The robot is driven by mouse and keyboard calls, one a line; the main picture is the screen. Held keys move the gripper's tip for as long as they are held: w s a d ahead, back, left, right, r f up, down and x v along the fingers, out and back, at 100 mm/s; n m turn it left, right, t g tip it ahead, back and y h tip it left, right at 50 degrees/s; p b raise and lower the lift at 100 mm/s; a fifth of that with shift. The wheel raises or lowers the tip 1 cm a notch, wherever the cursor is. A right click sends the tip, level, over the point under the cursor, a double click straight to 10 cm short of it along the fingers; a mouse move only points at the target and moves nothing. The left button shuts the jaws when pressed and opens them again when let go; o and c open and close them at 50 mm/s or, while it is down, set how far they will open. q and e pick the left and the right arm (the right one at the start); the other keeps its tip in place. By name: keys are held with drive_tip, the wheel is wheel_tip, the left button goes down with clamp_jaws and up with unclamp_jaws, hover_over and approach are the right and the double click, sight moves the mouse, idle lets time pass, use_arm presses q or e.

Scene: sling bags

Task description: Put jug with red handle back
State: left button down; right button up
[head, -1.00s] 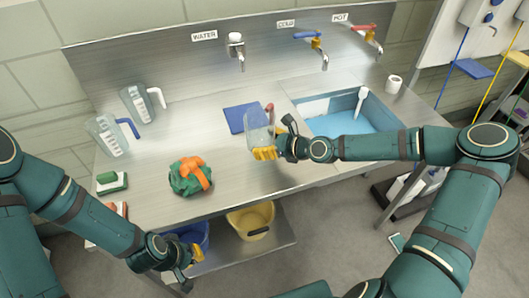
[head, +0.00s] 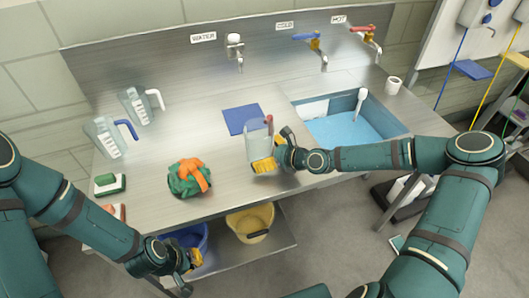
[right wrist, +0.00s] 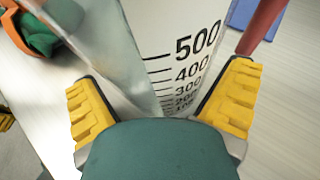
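The clear measuring jug (head: 258,143) with a red handle is at the front middle of the steel counter. Its handle (head: 269,123) points to the back right. My right gripper (head: 268,163) is shut on the jug. In the right wrist view the yellow fingers lie on both sides of the jug's wall (right wrist: 180,50) with black measuring marks, and the red handle (right wrist: 262,25) is at the upper right. I cannot tell whether the jug touches the counter. My left gripper (head: 191,262) is low in front of the counter near a blue bucket; its finger opening is unclear.
Two jugs, one blue-handled (head: 110,138) and one white-handled (head: 140,104), stand at the left. A blue mat (head: 242,119) lies behind the held jug. A green-orange bag (head: 188,179) lies left of it, the sink (head: 350,127) right. A yellow bucket (head: 250,222) is below.

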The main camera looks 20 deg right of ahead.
drive_tip(key=shift+r, duration=0.1)
drive_tip(key=shift+d+r, duration=0.1)
drive_tip(key=p+v, duration=0.1)
drive_tip(key=v, duration=1)
drive_tip(key=shift+s+d+r+p, duration=0.1)
drive_tip(key=shift+s+d+p, duration=0.1)
drive_tip(key=shift+s+p, duration=0.2)
